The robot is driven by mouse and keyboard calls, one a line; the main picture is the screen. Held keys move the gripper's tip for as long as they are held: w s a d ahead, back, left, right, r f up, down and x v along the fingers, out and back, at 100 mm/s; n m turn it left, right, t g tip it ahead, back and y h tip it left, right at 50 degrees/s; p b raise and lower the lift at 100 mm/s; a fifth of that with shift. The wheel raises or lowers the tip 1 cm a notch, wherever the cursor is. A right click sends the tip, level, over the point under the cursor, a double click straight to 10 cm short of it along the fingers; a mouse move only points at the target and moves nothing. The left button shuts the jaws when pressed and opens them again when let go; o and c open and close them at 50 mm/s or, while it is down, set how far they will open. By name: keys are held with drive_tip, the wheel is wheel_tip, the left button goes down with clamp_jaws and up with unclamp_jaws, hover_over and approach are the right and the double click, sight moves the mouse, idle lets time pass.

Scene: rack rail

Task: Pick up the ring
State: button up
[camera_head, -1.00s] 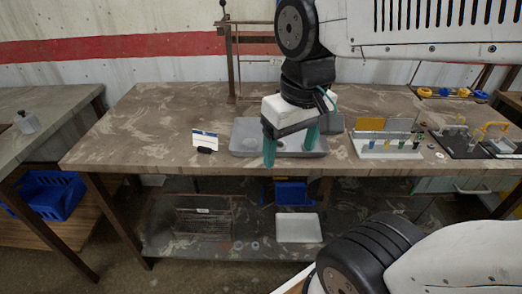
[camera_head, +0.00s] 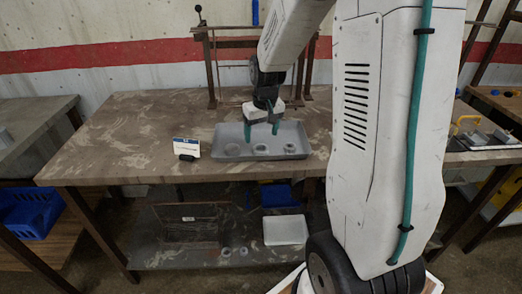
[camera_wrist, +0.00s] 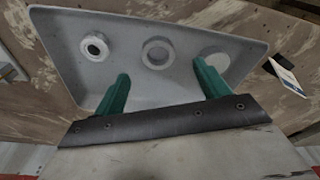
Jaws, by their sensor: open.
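A grey tray (camera_head: 222,134) on the table holds three pale round pieces, also seen in the tray of the wrist view (camera_wrist: 120,88). In the wrist view, a ring with a dark central hole (camera_wrist: 95,46) lies at left, a wider ring-like piece (camera_wrist: 157,53) in the middle, and a flat disc (camera_wrist: 215,62) at right. In the head view, the dark-holed piece (camera_head: 290,149) is at right. My gripper (camera_head: 261,130) is open and empty above the tray's far side. Its green fingers (camera_wrist: 162,75) point towards the middle piece, apart from it.
A small white card on a dark stand (camera_head: 187,149) stands just left of the tray. A brown metal frame (camera_head: 212,75) rises behind it. My arm hides much of the table's right side. The tabletop left of the card (camera_head: 110,140) is clear.

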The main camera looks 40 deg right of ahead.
sight(262, 144)
drive_tip(key=f, duration=0.5)
drive_tip(key=shift+w+d+f, duration=0.25)
drive_tip(key=shift+w+f, duration=0.1)
drive_tip(key=c, duration=1.1)
